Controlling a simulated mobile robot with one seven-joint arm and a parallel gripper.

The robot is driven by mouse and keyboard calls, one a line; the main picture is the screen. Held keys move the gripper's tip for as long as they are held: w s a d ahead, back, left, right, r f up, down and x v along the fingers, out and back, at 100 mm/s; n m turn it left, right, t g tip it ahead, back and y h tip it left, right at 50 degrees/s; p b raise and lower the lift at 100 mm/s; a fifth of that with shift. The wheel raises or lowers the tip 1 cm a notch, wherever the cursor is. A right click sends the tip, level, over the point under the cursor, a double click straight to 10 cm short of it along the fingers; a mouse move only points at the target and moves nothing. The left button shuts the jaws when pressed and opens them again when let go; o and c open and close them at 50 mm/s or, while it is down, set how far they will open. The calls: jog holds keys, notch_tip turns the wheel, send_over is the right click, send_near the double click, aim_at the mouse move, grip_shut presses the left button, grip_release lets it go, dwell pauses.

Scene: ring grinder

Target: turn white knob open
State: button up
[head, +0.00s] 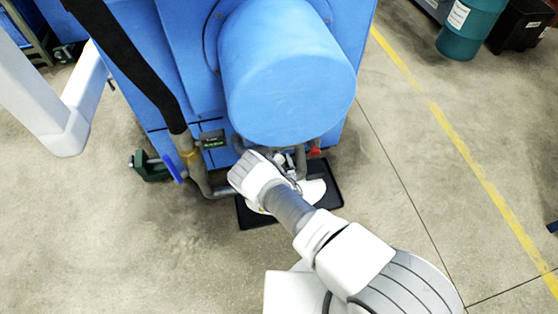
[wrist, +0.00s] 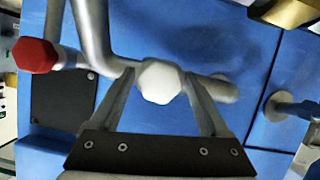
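The white knob (wrist: 160,82) is a small faceted cap on a grey pipe in the wrist view. My gripper (wrist: 161,80) has its two dark fingers apart, one on each side of the knob. In the head view my arm reaches down to the pipes below the blue drum, and my wrist hides the fingertips and the white knob there.
A red knob (wrist: 35,55) sits left of the white one; it also shows in the head view (head: 314,151). Grey pipes (wrist: 95,35) run close around the gripper. The blue machine (head: 285,75) stands behind, with a black tray (head: 258,218) beneath.

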jog(key=c, duration=1.2)
jog(key=shift+o, duration=0.2)
jog(key=shift+w+d+r+m+y+p, duration=0.15)
jog(key=shift+m+y+p, duration=0.2)
jog(key=shift+m+y, duration=0.35)
jog(key=m+y, duration=0.2)
jog(key=m, duration=0.2)
jog(key=shift+g, duration=0.3)
jog(key=m+y, duration=0.2)
jog(key=m, duration=0.1)
jog(key=shift+b, duration=0.35)
jog(key=shift+m+y, duration=0.8)
jog(key=shift+m, duration=0.5)
